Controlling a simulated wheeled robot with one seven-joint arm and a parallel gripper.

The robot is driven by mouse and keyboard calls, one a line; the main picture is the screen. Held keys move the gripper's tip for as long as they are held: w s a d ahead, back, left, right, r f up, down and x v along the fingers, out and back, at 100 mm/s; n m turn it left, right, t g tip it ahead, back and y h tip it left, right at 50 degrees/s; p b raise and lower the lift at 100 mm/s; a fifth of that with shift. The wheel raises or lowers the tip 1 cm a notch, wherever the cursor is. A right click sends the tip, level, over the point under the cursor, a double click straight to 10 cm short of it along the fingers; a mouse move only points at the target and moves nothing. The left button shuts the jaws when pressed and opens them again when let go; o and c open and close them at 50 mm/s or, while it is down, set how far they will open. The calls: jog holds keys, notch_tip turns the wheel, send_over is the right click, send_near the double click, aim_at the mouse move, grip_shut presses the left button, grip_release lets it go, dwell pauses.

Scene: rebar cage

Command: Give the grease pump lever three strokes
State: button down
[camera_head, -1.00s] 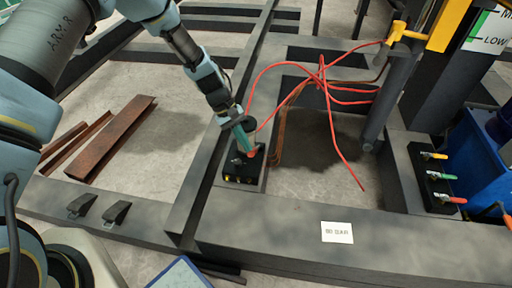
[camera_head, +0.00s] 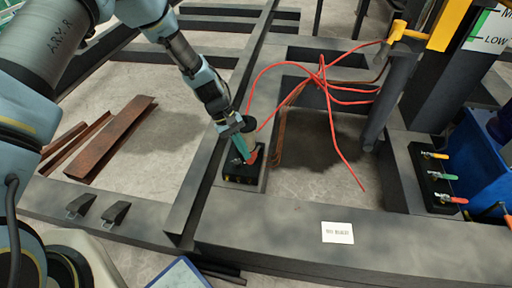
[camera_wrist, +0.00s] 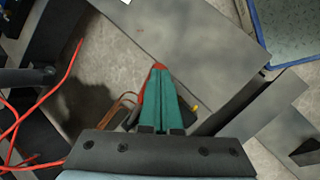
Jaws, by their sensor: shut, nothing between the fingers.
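The grease pump appears to be the small black block (camera_head: 243,174) on the grey frame, with yellow marks on its front. A red-orange part (camera_head: 252,157), perhaps its lever, stands at its top. My gripper (camera_head: 243,158) has green fingers, shut and pointing down over the block, close to the red part. In the wrist view the closed fingers (camera_wrist: 158,72) have red at their tip and along their left side. I cannot tell whether they touch it. The fingers hide most of the pump there.
Red hoses (camera_head: 322,80) spread over the frame opening behind and to the right. A black block with several coloured valve handles (camera_head: 438,178) stands at the right, near a blue tank (camera_head: 476,160). Rusty steel channels (camera_head: 112,140) lie at the left. A white label (camera_head: 337,232) is on the front beam.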

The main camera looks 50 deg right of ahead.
jog(key=shift+s+a+f, duration=0.25)
jog(key=shift+a+f, duration=0.1)
jog(key=shift+f, duration=0.2)
jog(key=shift+s+a+f+b, duration=0.2)
jog(key=shift+a+f+b, duration=0.1)
jog(key=shift+f+b, duration=0.2)
jog(key=shift+f, duration=0.2)
jog(key=shift+s+a+f, duration=0.2)
jog(key=shift+a+f, duration=0.15)
jog(key=shift+f, duration=0.1)
dwell(0.4)
jog(key=shift+s+a+f+b, duration=0.15)
jog(key=shift+a+f+b, duration=0.1)
jog(key=shift+f+b, duration=0.35)
jog(key=shift+f, duration=0.1)
